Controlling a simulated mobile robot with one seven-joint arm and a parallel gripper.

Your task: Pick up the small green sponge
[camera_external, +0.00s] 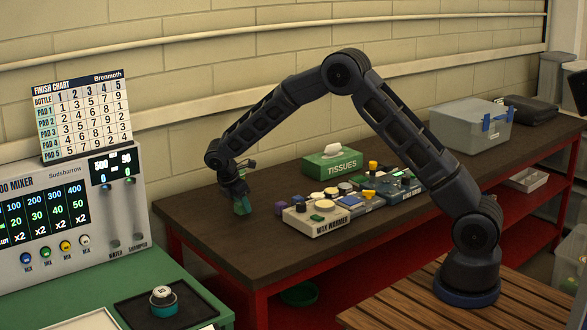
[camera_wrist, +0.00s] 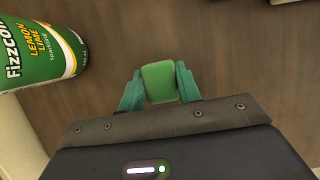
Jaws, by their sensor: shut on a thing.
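My gripper (camera_wrist: 160,85) is shut on the small green sponge (camera_wrist: 159,82), which sits between its two teal fingertips in the wrist view. Dark wood tabletop (camera_wrist: 185,30) shows beyond the sponge. In the outside view my gripper (camera_external: 242,203) points down over the left part of the dark table, left of the wax warmer (camera_external: 318,222). The sponge is hard to tell from the teal fingers there. I cannot tell whether it touches the tabletop.
A green lemon-lime can (camera_wrist: 40,52) lies close at the left in the wrist view. A tissue box (camera_external: 333,164) stands behind the wax warmer, and a grey lidded bin (camera_external: 465,130) stands far right. The table's front left (camera_external: 215,225) is bare.

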